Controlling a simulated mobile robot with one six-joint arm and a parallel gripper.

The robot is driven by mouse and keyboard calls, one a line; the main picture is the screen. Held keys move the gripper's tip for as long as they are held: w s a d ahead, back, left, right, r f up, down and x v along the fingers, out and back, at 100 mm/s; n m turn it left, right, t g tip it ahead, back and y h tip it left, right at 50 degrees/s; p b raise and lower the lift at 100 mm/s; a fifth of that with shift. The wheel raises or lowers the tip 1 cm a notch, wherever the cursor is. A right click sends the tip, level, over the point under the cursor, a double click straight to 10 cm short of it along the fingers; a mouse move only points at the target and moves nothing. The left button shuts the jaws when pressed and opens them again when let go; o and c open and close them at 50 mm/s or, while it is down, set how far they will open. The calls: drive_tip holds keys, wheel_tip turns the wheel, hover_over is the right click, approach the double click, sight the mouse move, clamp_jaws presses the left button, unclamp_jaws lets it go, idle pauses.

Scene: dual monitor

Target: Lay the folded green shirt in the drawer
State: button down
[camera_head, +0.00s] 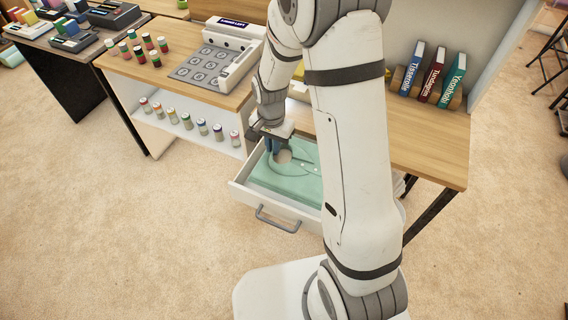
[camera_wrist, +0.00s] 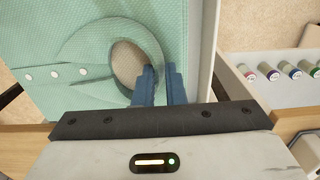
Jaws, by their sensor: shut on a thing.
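The folded green shirt (camera_head: 290,172) lies within the outline of the open white drawer (camera_head: 238,196). In the wrist view the green shirt (camera_wrist: 90,60) is close below the gripper, with its round collar opening and several white buttons showing. My gripper (camera_head: 273,146) is over the drawer at the shirt's collar. In the wrist view my gripper (camera_wrist: 161,72) has its blue fingers close together, shut on the shirt at the collar's edge. My arm hides the shirt's right part in the head view. I cannot tell whether the shirt rests on the drawer floor.
The wooden desk (camera_head: 428,140) stands behind the drawer. The drawer handle (camera_head: 277,219) faces the open carpet. A shelf (camera_head: 180,127) with several small jars is left of the drawer. A grey keypad device (camera_head: 215,62) and books (camera_head: 432,75) stand on the desk.

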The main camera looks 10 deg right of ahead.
wheel_tip(320, 180, down, 4)
drive_tip(key=shift+w+f, duration=0.1)
drive_tip(key=shift+a+f+b, duration=0.1)
drive_tip(key=shift+f+b, duration=0.2)
drive_tip(key=shift+f, duration=1.7)
drive_tip(key=c, duration=1.5)
unclamp_jaws()
drive_tip(key=shift+r, duration=0.15)
wheel_tip(320, 180, up, 12)
drive_tip(key=shift+f+p, duration=0.1)
drive_tip(key=shift+p, duration=0.4)
drive_tip(key=s+d+r+n+t, duration=0.1)
drive_tip(key=s+d+r+n, duration=0.2)
drive_tip(key=s+r, duration=0.5)
drive_tip(key=s+d+r+n+t, duration=0.1)
drive_tip(key=s+d+r+n, duration=0.2)
drive_tip(key=s+r, duration=0.5)
drive_tip(key=s+n, duration=0.1)
drive_tip(key=s, duration=0.1)
drive_tip(key=shift+s+d+r, duration=0.2)
drive_tip(key=shift+s+d, duration=0.15)
drive_tip(key=shift+s, duration=0.05)
